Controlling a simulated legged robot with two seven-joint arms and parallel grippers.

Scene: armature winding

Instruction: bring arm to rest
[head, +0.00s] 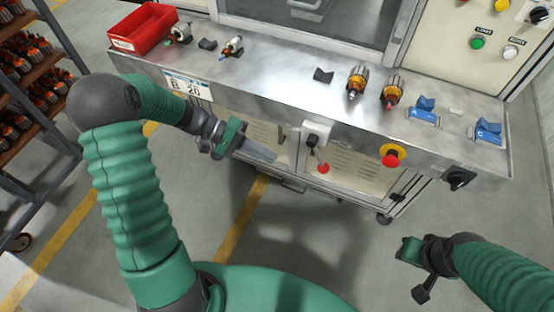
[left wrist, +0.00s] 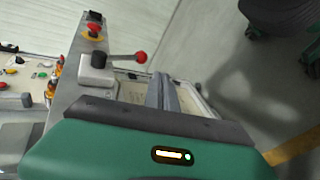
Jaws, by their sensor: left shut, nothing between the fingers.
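My left arm comes in from the left in the head view. Its gripper (head: 268,157) is shut and empty, in the air in front of the workbench (head: 255,85), left of the red-knobbed lever (head: 318,140). In the left wrist view the closed fingers (left wrist: 163,92) show beside the lever's red ball (left wrist: 141,56). My right gripper (head: 412,270) is at the lower right, over the floor and apart from the bench. Whether its fingers are open or shut does not show clearly.
The bench carries a red bin (head: 143,28), two copper-wound armatures (head: 357,82) (head: 392,91), dark and blue cradles (head: 426,112), and small parts. A red emergency button (head: 391,156) is on its front. A shelf rack (head: 35,90) stands left. The floor between my arms is clear.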

